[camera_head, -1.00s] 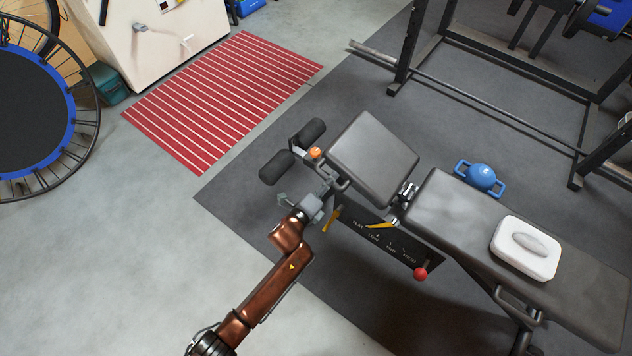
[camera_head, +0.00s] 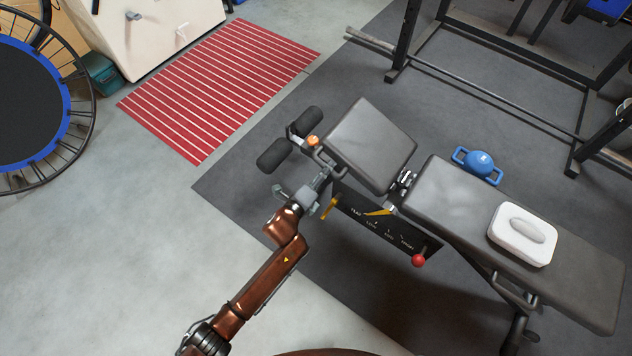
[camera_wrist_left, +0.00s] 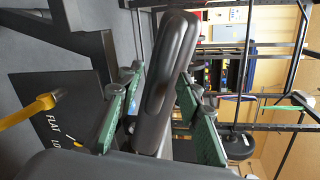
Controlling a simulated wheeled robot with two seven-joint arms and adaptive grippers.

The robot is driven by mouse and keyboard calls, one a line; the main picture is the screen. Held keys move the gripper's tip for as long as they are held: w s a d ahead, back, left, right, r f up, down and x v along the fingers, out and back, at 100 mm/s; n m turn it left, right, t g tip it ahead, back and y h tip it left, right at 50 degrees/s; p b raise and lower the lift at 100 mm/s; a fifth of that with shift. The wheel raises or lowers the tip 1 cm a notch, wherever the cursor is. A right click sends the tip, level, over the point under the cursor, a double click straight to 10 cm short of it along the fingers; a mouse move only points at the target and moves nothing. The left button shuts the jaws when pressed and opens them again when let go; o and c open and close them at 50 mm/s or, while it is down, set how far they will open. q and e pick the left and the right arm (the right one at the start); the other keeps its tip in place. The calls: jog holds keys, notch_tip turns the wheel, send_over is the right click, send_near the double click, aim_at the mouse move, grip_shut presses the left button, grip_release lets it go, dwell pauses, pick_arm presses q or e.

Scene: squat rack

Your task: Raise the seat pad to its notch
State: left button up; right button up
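The grey seat pad (camera_head: 368,146) is the shorter pad of the bench, beside the longer back pad (camera_head: 465,205). A side plate (camera_head: 385,225) under it carries FLAT and LOW labels and a yellow pointer (camera_head: 380,212); the pointer tip is near these labels. My left gripper (camera_head: 318,188) is at the near left end of the seat pad. In the left wrist view its green-lined fingers (camera_wrist_left: 158,115) are apart, with a dark pad edge (camera_wrist_left: 168,75), apparently the seat pad's, between them. Gaps show, and I cannot tell whether either finger touches. My right gripper is out of view.
Two foam rollers (camera_head: 290,138) and an orange knob (camera_head: 313,141) sit close beyond my left gripper. A red knob (camera_head: 418,260) is on the side plate.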

pick_arm(q)
jog(key=v, duration=1)
jog(key=shift+s+a, duration=0.1)
jog(key=shift+a, duration=0.05)
